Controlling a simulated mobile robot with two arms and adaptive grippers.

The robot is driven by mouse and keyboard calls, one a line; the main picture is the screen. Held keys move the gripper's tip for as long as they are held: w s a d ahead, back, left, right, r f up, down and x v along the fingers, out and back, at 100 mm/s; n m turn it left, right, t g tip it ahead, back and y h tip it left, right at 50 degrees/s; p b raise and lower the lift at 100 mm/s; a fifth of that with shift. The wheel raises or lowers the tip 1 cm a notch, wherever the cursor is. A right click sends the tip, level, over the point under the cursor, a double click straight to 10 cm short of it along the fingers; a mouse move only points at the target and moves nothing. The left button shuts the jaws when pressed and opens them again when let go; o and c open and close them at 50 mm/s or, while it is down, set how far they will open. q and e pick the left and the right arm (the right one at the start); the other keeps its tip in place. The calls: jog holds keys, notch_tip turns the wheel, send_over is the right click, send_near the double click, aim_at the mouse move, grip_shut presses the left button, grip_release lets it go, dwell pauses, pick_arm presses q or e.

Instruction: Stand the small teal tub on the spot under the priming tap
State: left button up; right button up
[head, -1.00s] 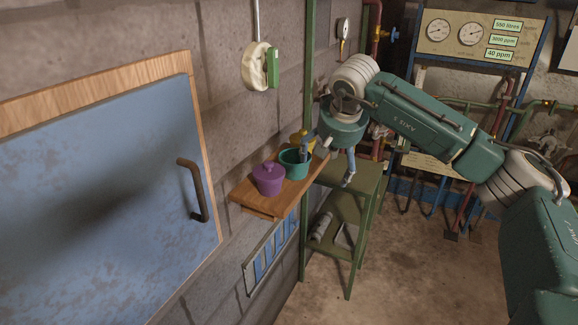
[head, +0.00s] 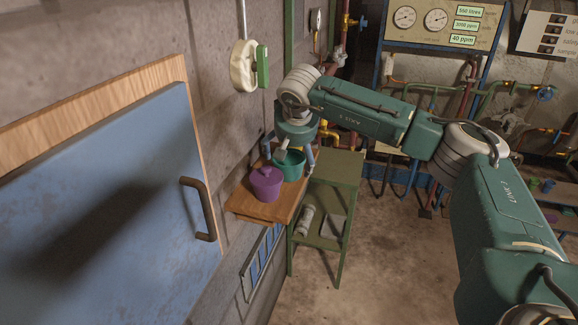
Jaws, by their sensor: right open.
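The small teal tub (head: 291,168) stands on a wooden wall shelf (head: 242,207), just behind a purple lidded pot (head: 266,184). My right gripper (head: 288,152) points down at the teal tub. Its blue fingers are apart, one to the left and one to the right of the tub's rim. It is open, and I cannot tell whether a finger touches the tub. The gripper's body hides the back end of the shelf. My left gripper is not in view. I cannot make out the priming tap or the spot under it.
A blue cabinet door (head: 95,200) with a brown handle fills the left. A green metal stand (head: 338,168) is right of the shelf. A gauge panel (head: 440,25) and pipework are at the back. A cream-and-green fitting (head: 246,66) hangs on the wall. Open floor lies below right.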

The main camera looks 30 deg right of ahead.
aim_at(289, 162)
jog(key=shift+w+f+p, duration=0.3)
jog(key=shift+p, duration=0.05)
jog(key=x, duration=0.1)
jog(key=p+x, duration=0.2)
jog(key=shift+w+a+f, duration=0.25)
jog(key=shift+w+d+f, duration=0.15)
jog(key=shift+w+f, duration=0.05)
jog(key=shift+f, duration=0.25)
jog(key=c, duration=1.2)
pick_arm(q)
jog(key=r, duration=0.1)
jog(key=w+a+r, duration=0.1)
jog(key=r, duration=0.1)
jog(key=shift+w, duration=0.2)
pick_arm(e)
jog(key=shift+s, duration=0.1)
jog(key=shift+c, duration=0.7)
